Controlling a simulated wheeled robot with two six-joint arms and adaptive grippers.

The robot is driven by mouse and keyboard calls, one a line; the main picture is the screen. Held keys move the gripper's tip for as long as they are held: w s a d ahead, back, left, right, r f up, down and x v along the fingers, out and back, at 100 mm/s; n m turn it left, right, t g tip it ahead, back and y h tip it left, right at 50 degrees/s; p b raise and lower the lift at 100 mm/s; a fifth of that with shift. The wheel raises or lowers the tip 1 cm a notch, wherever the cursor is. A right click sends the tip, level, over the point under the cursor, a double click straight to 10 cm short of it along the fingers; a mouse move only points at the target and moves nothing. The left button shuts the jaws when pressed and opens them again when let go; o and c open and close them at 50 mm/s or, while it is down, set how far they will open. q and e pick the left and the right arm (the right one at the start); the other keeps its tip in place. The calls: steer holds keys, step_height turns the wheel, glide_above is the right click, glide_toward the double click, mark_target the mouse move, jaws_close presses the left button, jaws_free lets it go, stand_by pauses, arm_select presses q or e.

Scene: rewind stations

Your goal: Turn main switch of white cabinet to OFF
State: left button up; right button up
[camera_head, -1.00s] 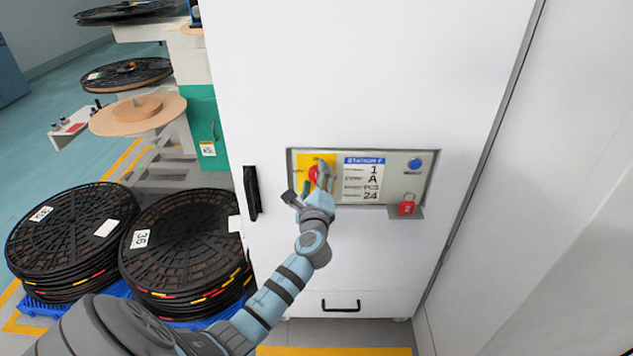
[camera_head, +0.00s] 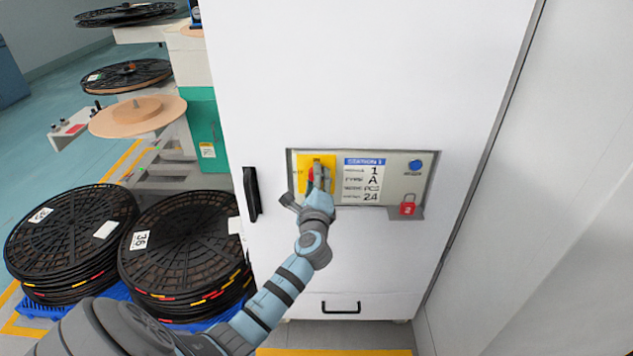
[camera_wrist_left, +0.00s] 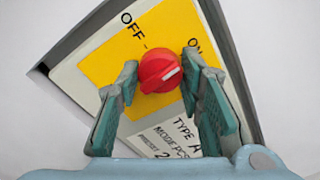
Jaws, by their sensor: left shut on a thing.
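The white cabinet (camera_head: 350,75) stands upright in front of me, with a grey control panel (camera_head: 396,190) on its face. The main switch is a round red knob (camera_wrist_left: 157,70) on a yellow plate (camera_wrist_left: 112,68) marked OFF and ON. In the left wrist view its white mark lies on the knob's right side, nearer ON than OFF. My left gripper (camera_head: 318,174) is at the switch, shut on the knob with one finger on each side; it also shows in the left wrist view (camera_wrist_left: 158,84). In the head view the fingers mostly hide the knob. My right gripper is not in view.
A black door handle (camera_head: 252,194) is left of the panel. Stacked black reels (camera_head: 72,235) stand at the left. A pale wall (camera_head: 560,200) is close on the right.

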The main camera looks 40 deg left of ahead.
arm_select(q)
steer(key=n+b, duration=0.1)
steer(key=n, duration=0.3)
steer(key=shift+f+b, duration=0.1)
steer(key=shift+b, duration=0.3)
steer(key=n+b, duration=0.2)
steer(key=n, duration=0.2)
steer(key=shift+n, duration=0.4)
steer(key=n+b, duration=0.2)
steer(key=n, duration=0.3)
steer(key=shift+f+b, duration=0.1)
steer(key=shift+b, duration=0.25)
steer(key=shift+n+b, duration=0.55)
steer(key=shift+n, duration=0.85)
steer(key=o, duration=1.2)
steer(key=shift+c, duration=0.2)
steer(key=v, duration=1.2)
